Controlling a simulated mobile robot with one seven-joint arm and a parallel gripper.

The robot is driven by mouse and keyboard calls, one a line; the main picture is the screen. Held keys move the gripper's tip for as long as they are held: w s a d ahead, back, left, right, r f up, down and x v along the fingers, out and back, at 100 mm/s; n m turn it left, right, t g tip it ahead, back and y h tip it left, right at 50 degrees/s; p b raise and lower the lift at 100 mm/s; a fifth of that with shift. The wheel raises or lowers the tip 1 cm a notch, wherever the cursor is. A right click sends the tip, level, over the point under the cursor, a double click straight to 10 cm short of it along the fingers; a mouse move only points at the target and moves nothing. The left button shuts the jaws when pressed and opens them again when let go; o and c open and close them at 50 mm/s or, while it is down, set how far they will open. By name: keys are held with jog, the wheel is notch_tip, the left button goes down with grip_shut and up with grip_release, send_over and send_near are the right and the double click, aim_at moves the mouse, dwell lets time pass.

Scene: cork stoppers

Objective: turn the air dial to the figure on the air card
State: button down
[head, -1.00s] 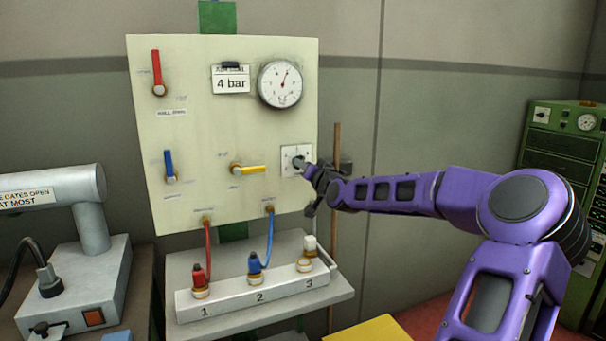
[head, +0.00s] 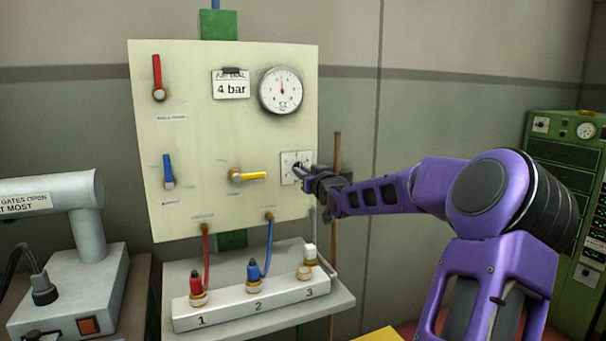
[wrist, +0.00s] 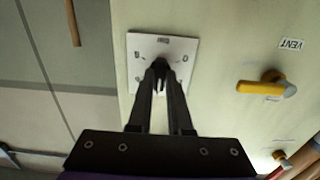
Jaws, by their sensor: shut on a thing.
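The air card (head: 231,88) hangs on the pale panel (head: 215,130) and reads 4 bar. The round gauge (head: 282,91) to its right has its needle pointing about straight up; its figures are too small to read. The air dial sits on a white square plate (head: 291,159) low on the panel's right side; the plate also shows in the wrist view (wrist: 178,48). My gripper (head: 302,171) is at this plate, its two fingers converging in the wrist view (wrist: 161,68) on the small dark knob, which they mostly hide. It is shut on the knob.
A red lever (head: 157,78), a blue lever (head: 168,171) and a yellow lever (head: 248,175) are on the panel. Below, a numbered block (head: 240,308) holds stoppers, with red and blue hoses running up. A wooden rod (head: 336,150) stands right of the panel.

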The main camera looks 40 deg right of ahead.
dwell(0.3)
jog(key=c, duration=0.8)
grip_release()
jog(key=shift+c, duration=0.2)
jog(key=shift+s, duration=0.1)
jog(key=p+v, duration=0.4)
jog(key=v, duration=1.3)
jog(key=shift+p, duration=0.3)
jog(key=shift+d, duration=0.1)
